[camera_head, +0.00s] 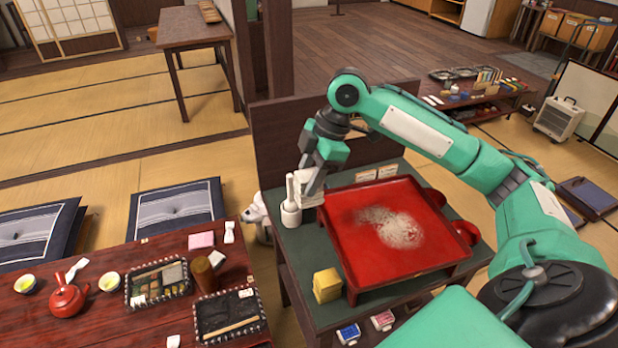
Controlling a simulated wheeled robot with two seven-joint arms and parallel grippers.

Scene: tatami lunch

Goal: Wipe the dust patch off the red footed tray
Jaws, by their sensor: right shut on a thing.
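My right gripper (313,191) is at the tray's far left corner, pointing down. It is shut on a small white thing (310,201), partly hidden by the fingers; I cannot tell what it is. A white cup (291,215) with an upright white handle stands just left of the gripper. A yellow block-like stack (327,285) sits in front of the tray's left corner. My left gripper is not in view.
Red rounded things (466,232) sit by the tray's right edge. Small cards (365,175) stand behind it. A dark wooden panel (300,135) rises behind the stand. A low red table (150,330) with a teapot (68,299) and dark trays is at left.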

